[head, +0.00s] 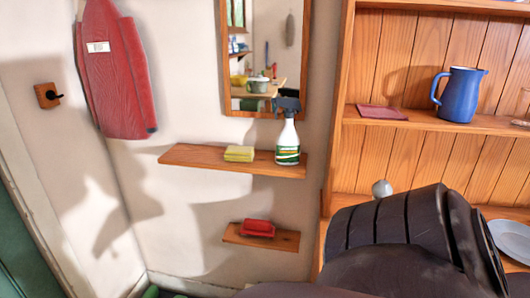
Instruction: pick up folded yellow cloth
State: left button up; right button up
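The folded yellow cloth (239,153) lies on the upper wooden wall shelf (190,156), near its middle. A white spray bottle (288,142) with a green label and dark trigger head stands on the same shelf, just right of the cloth. The cloth's visible top and front are uncovered, and nothing is touching it from above. Neither of my grippers shows in the head view. A dark arm part of mine fills the lower right, well away from the cloth.
A wooden-framed mirror (308,60) hangs above the shelf. A lower small shelf (285,241) holds a red folded item (257,227). A red garment (118,75) hangs left. A wooden dresser (347,70) at right holds a blue jug (458,95), a dark red cloth (382,112) and plates (511,238).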

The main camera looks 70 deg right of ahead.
aim_at(235, 153)
jog(key=z, duration=1.95)
